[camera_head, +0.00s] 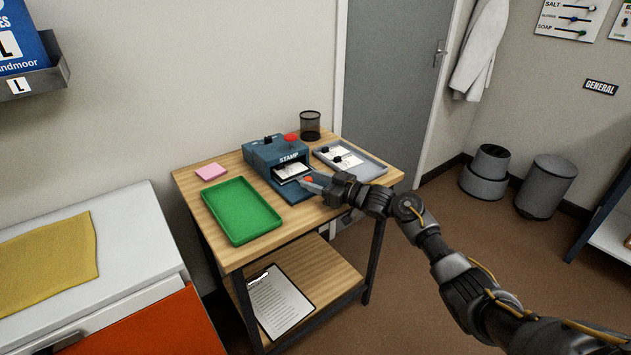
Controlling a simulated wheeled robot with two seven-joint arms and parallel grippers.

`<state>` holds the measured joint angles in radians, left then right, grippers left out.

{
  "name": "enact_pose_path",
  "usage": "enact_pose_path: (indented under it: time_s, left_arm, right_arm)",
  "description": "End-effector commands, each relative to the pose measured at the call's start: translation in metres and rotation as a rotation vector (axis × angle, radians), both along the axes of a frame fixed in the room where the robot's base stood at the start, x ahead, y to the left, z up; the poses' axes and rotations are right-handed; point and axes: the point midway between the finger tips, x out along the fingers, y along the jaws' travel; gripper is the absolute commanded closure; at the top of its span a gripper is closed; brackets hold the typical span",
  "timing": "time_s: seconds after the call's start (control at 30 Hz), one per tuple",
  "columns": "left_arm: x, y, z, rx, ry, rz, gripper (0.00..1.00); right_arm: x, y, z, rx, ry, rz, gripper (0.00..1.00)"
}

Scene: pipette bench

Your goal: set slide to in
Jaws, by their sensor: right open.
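A blue stamp machine (262,153) marked "STAMP" stands on the wooden table, with a red button and small black knobs on top. A slide (292,192) sticks out of its front toward the table's front edge. A white card (291,171) lies in the machine's mouth. My right gripper (309,182) reaches in from the right, open, at the outer end of the slide. A small red-orange spot shows between or beside its fingers. Whether the fingers touch the slide I cannot tell. My left gripper is out of view.
A green tray (240,209) lies left of the machine, with a pink note pad (211,171) behind it. A grey tray (371,168) with cards and black-handled stamps is at the right. A black mesh cup (310,126) stands behind. A clipboard (279,302) lies on the lower shelf.

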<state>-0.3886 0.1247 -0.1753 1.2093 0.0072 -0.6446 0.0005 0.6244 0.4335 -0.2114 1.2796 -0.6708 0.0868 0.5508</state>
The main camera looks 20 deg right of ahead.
Motion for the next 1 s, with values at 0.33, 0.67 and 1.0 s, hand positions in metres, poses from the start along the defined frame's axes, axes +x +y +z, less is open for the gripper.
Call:
enact_pose_path:
  time_s: [0.33,0.67,1.0]
  left_arm:
    - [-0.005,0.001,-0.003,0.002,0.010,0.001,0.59]
    - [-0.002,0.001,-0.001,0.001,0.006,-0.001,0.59]
    - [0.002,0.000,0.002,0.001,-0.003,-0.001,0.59]
  right_arm:
    - [-0.039,-0.033,-0.002,-0.003,0.001,-0.001,0.55]
    - [-0.078,-0.065,-0.001,-0.002,0.001,-0.002,0.55]
    - [-0.083,-0.069,0.000,0.000,0.000,-0.001,0.55]
